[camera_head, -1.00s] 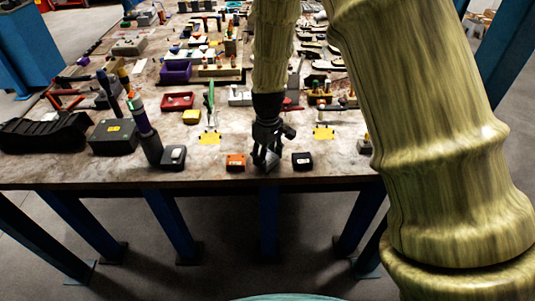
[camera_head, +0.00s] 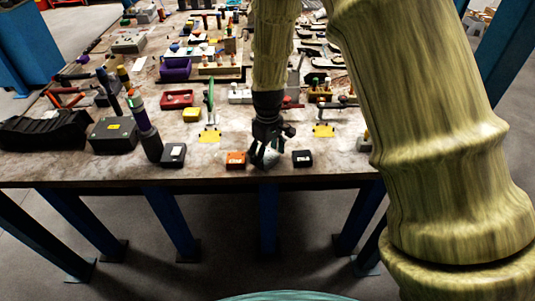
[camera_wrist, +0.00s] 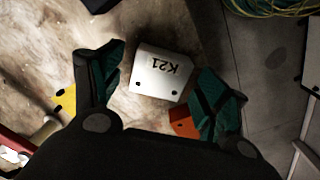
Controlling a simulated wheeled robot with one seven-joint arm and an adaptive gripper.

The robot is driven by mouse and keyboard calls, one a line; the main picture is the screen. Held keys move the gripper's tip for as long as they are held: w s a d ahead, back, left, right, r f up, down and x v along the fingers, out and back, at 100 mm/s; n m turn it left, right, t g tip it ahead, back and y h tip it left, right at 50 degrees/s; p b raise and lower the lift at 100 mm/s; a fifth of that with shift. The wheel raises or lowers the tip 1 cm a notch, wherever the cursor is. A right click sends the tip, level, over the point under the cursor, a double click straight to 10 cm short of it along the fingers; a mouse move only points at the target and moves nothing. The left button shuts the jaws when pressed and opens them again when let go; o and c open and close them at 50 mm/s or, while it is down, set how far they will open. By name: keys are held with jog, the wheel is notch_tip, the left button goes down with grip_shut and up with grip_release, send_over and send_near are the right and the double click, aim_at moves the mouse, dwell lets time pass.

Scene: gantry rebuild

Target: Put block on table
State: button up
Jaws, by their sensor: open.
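A white block (camera_wrist: 163,74) marked "K21" lies on the wooden table (camera_head: 215,167) near its front edge. In the wrist view it sits between the two spread fingers of my gripper (camera_wrist: 168,78), with gaps visible on both sides. In the head view my gripper (camera_head: 270,150) points down at the front of the table, and its fingers hide most of the block. My gripper is open and holds nothing.
An orange block (camera_head: 236,160) is close on the left and a black block (camera_head: 302,158) close on the right. A dark grey box (camera_head: 173,154) stands farther left. Yellow patches (camera_head: 324,131) lie behind. Many tools crowd the table's rear.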

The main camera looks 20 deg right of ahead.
aim_at(268, 156)
notch_tip(268, 156, up, 12)
jog(key=b, duration=0.1)
jog(key=shift+b, duration=0.3)
